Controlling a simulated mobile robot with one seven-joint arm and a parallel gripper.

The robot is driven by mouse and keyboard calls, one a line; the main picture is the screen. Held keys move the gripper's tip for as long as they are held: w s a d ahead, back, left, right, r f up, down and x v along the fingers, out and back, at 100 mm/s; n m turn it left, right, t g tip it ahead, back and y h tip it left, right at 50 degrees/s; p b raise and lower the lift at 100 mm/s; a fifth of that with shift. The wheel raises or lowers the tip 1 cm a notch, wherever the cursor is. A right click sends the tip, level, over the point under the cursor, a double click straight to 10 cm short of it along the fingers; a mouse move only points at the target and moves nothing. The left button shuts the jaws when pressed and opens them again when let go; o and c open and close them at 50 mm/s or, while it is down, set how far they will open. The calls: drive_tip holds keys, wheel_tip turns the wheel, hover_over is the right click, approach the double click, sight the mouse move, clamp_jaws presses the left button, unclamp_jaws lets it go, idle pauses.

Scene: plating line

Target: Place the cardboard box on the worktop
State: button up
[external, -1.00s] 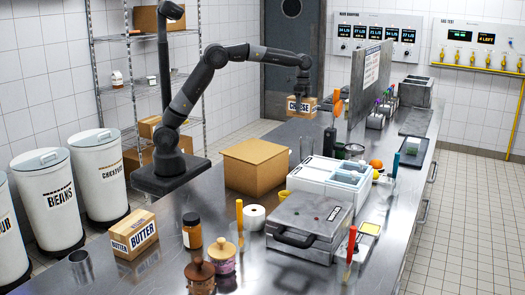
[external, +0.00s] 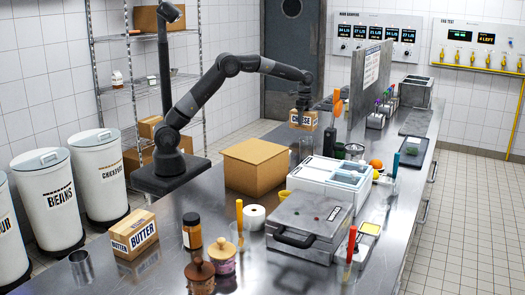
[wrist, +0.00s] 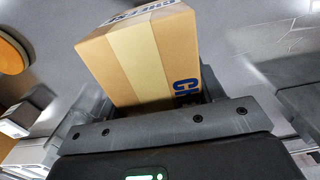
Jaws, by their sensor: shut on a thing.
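A small cardboard box marked CHEESE (external: 304,121) is in my gripper (external: 302,108) at the far end of the metal worktop (external: 345,200). In the wrist view the box (wrist: 140,62), brown with a pale tape strip and blue lettering, sits between the jaws of my gripper (wrist: 158,105). My gripper is shut on it from above. The box looks roughly level in the external view. I cannot tell whether its underside touches the worktop.
A large closed cardboard box (external: 255,168) stands on the worktop nearer the camera. A dark upright panel (external: 369,85) and an orange round thing (external: 337,104) are right of the held box. A dark bottle (external: 329,141) and clear glasses (external: 306,149) stand just in front.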

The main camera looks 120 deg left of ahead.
drive_tip(key=shift+s+a+f, duration=0.2)
drive_tip(key=shift+a+f, duration=0.2)
drive_tip(key=shift+a, duration=0.35)
drive_tip(key=shift+f, duration=2)
drive_tip(key=shift+f, duration=0.15)
drive_tip(key=o, duration=1.4)
wheel_tip(320, 180, up, 12)
drive_tip(key=shift+r, duration=0.1)
